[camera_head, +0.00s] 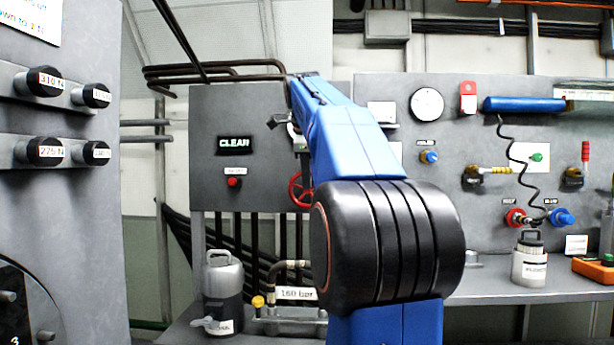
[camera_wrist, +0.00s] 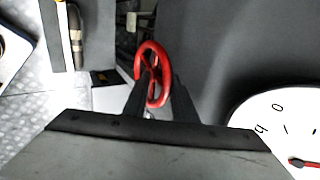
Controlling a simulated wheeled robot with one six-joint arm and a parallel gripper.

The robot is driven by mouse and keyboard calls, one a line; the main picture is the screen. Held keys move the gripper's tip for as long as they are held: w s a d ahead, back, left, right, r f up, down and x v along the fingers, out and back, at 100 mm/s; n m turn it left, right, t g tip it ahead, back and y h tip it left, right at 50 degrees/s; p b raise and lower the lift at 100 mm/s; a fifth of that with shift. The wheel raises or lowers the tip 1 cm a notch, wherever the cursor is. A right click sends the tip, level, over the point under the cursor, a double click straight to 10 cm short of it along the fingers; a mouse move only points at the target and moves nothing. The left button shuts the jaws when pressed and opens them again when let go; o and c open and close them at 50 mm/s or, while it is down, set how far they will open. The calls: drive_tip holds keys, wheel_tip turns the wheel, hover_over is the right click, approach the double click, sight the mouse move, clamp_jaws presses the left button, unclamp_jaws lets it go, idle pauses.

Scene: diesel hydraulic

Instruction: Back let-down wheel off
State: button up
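The red let-down wheel (camera_head: 298,190) is on the front of the grey cabinet in the head view, partly hidden by my blue arm. In the wrist view the red wheel (camera_wrist: 164,92) is seen at a steep angle, near the picture's middle. My gripper (camera_wrist: 161,78) has its two dark fingers apart, with the wheel's rim showing between and beyond their tips. The left finger overlaps part of the wheel. I cannot tell whether either finger touches it.
The cabinet carries a lit CLEAR sign (camera_head: 234,145) and a red button (camera_head: 233,182). Below are a grey can (camera_head: 222,285), a pipe with a yellow knob (camera_head: 258,302) and a 160 bar label (camera_head: 297,294). A white gauge (camera_wrist: 280,125) is close on the right in the wrist view.

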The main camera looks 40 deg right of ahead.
sight(292, 196)
drive_tip(key=shift+w+r, duration=0.15)
drive_tip(key=shift+w, duration=0.05)
